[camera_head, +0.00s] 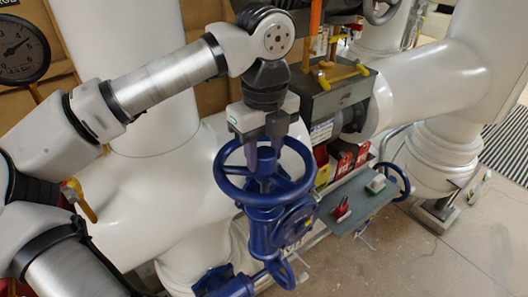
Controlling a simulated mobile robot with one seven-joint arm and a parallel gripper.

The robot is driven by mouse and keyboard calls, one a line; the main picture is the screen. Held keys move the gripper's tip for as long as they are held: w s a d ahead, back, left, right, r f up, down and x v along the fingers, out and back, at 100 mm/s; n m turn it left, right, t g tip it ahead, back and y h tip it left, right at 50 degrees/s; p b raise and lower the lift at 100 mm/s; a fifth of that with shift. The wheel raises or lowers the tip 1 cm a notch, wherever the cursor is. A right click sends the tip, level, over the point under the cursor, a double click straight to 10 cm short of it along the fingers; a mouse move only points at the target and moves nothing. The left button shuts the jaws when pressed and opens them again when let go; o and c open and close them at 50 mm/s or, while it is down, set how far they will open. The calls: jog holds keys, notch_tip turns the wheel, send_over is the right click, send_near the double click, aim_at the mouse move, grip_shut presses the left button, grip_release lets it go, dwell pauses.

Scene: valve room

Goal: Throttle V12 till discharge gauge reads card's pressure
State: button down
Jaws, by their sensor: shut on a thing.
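The black round gauge (20,50) is at the top left, cut by the frame edge. I cannot make out a pressure card.
A grey shelf (355,208) right of the wheel carries small red and white-green items. Red tags (345,158) hang behind it. A dark grey box (338,100) with yellow-handled tools stands behind my gripper. White pipes surround the valve. Floor (450,260) is clear at lower right.

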jog(key=c, duration=0.9)
grip_release()
notch_tip(320, 180, up, 14)
jog(key=b, duration=0.1)
jog(key=shift+b, duration=0.35)
jog(key=shift+f, duration=0.1)
